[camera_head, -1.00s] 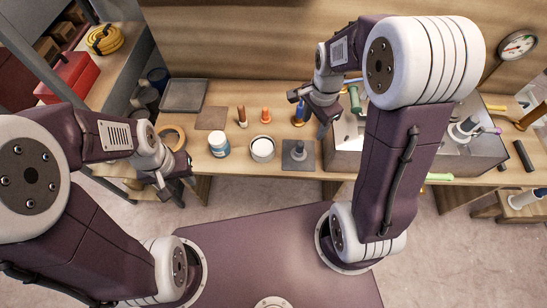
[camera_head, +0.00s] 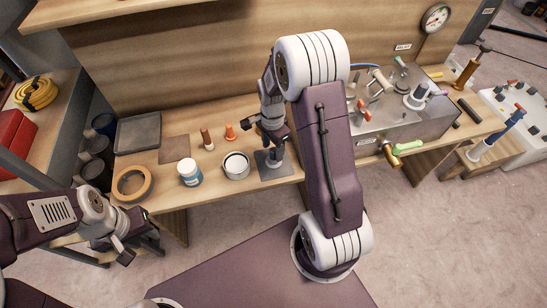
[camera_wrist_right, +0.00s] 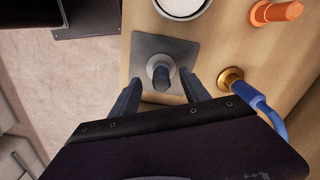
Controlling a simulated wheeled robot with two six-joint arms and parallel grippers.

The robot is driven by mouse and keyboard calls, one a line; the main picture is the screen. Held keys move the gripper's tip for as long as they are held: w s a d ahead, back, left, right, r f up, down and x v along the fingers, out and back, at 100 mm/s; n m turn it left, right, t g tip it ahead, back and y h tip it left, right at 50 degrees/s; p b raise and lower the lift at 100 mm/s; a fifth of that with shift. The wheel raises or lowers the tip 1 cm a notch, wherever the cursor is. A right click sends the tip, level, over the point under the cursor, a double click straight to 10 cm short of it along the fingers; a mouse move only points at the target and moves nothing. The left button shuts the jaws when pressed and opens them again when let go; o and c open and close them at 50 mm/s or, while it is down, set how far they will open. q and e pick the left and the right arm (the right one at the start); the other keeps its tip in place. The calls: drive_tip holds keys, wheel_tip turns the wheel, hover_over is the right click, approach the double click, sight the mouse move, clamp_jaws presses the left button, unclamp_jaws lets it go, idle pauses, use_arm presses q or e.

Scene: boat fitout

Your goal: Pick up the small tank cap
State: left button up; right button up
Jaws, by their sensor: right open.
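A small grey fitting with a dark rounded top (camera_wrist_right: 161,77) stands upright on a dark square plate (camera_wrist_right: 178,47) in the right wrist view. I cannot tell for sure that it is the small tank cap. My right gripper (camera_wrist_right: 163,92) is open and empty, its two fingers reaching toward either side of the fitting. In the head view the right gripper (camera_head: 270,136) hangs over the plate (camera_head: 268,173) and partly hides the fitting. My left gripper (camera_head: 140,246) is low at the left, in front of the bench; its finger gap is unclear.
A gold-flanged blue fitting (camera_wrist_right: 246,90) stands close to the right finger. A white cup (camera_head: 236,166), a white jar (camera_head: 190,174), an orange fitting (camera_head: 230,132) and a tape ring (camera_head: 132,183) are on the bench. A metal tank (camera_head: 400,120) stands right of the arm.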

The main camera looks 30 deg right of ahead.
sight(274, 155)
drive_tip(key=f, duration=0.5)
drive_tip(key=shift+w+d+b, duration=0.15)
drive_tip(key=shift+d+b, duration=0.1)
drive_tip(key=shift+b, duration=0.1)
drive_tip(key=shift+r, duration=0.1)
clamp_jaws()
wheel_tip(274, 155, up, 10)
drive_tip(key=shift+r+p, duration=0.1)
drive_tip(key=shift+p, duration=0.8)
